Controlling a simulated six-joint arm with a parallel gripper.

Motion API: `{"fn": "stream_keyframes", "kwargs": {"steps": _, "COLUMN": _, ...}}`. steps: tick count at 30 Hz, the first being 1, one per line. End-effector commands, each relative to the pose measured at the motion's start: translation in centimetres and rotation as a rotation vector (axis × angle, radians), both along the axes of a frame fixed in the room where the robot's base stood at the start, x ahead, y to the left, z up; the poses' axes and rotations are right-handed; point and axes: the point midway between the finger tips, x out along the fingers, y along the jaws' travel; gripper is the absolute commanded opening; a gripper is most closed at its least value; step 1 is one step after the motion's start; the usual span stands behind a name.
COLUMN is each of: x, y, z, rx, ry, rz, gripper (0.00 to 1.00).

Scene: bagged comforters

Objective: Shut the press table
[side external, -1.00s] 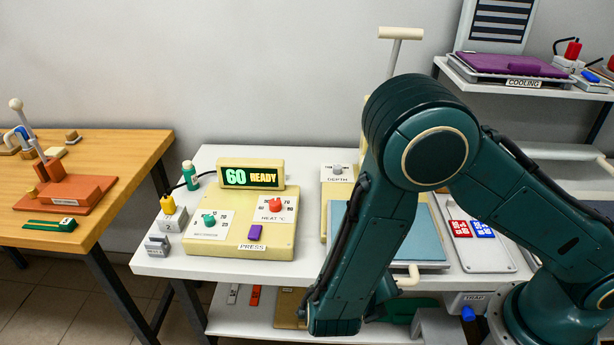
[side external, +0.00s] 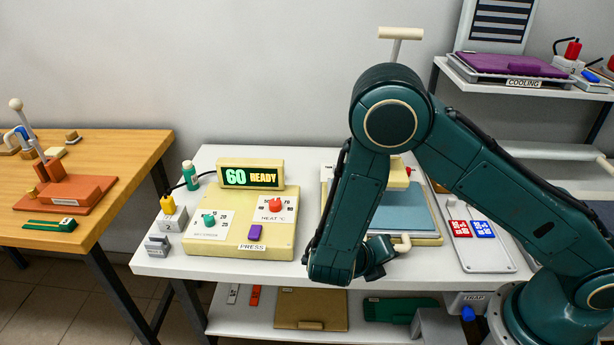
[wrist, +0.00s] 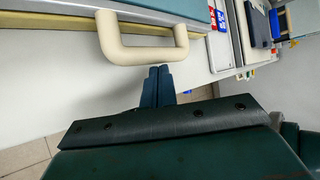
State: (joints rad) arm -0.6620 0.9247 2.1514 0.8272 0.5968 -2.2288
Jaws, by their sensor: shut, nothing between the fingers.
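The press table is a flat slab with a blue top (side external: 408,212) on a cream base, on the white bench. A cream U-shaped handle (side external: 402,244) sticks out of its front edge. The handle shows large at the top of the wrist view (wrist: 142,54). My gripper (wrist: 159,70) is shut and empty, its two blue fingers together, right at the handle's front bar; I cannot tell whether they touch. In the side view my forearm hides the table's left part. A cream press head (side external: 398,174) stands over the table's back.
A cream control box (side external: 270,243) reading "60 READY" stands left of my arm. A tray with red and blue packs (side external: 490,255) lies to the right of the table. The lower shelf holds a brown board (side external: 312,305) and a green item (side external: 400,309).

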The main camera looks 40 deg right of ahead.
Motion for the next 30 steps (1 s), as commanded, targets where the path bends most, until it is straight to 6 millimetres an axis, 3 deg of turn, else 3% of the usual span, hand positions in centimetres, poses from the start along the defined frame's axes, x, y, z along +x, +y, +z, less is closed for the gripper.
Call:
{"fn": "stream_keyframes", "kwargs": {"steps": 4, "x": 1.1, "y": -1.1, "z": 0.0, "rx": 0.0, "ry": -0.002, "rz": -0.002, "gripper": 0.0}}
{"fn": "stream_keyframes", "kwargs": {"steps": 11, "x": 0.8, "y": -0.6, "z": 0.0, "rx": 0.0, "ry": -0.001, "rz": 0.002, "gripper": 0.0}}
{"fn": "stream_keyframes", "kwargs": {"steps": 30, "x": -2.9, "y": 3.0, "z": 0.0, "rx": 0.0, "ry": 0.0, "rz": 0.003, "gripper": 0.0}}
